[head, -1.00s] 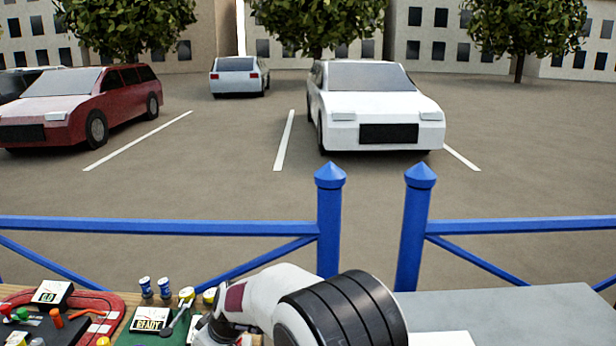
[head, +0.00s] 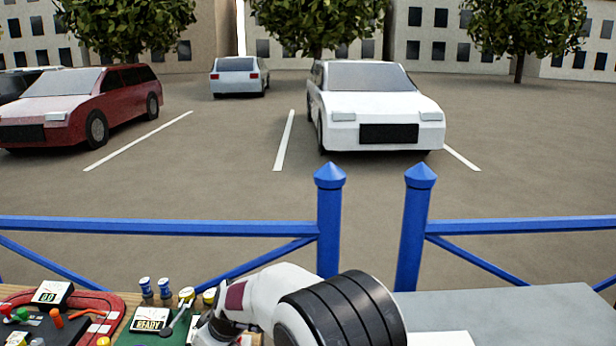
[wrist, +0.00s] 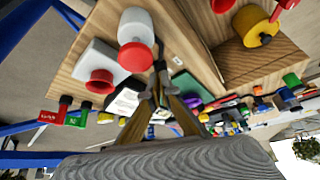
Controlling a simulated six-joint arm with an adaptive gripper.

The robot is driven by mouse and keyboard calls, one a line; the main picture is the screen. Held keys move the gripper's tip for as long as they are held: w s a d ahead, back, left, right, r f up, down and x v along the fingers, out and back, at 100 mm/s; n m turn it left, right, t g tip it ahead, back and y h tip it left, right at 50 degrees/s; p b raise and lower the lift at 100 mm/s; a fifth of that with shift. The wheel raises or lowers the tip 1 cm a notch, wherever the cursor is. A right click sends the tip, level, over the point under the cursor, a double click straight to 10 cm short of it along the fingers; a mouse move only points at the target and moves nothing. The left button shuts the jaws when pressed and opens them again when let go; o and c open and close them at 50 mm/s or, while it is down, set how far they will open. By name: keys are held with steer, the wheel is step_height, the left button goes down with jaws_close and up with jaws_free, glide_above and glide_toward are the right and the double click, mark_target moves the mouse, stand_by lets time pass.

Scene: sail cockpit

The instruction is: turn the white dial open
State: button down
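No thing can be picked out for certain as the white dial. In the wrist view, a white rounded part with a red round end (wrist: 136,57) stands on a wooden board, just left of my gripper (wrist: 160,72). A white block (wrist: 92,60) with a red knob (wrist: 100,81) is further left. My gripper's two fingers come together at their tips, with nothing visible between them. I cannot tell whether they touch anything. In the head view my arm hides the gripper and part of the board.
The head view shows a "READY" panel (head: 150,320), blue-capped parts (head: 146,286), a lever (head: 178,318) and a grey surface (head: 520,310) at right. A blue fence (head: 150,226) stands behind.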

steer(key=shift+s+d, duration=0.1)
steer(key=shift+d, duration=0.3)
stand_by(0.3)
step_height(320, 180, up, 6)
steer(key=shift+f, duration=0.1)
stand_by(0.9)
steer(key=shift+s+a+r, duration=0.15)
steer(key=shift+s+r, duration=0.05)
steer(key=shift+r, duration=0.35)
steer(key=shift+f, duration=0.2)
steer(key=shift+f, duration=3.3)
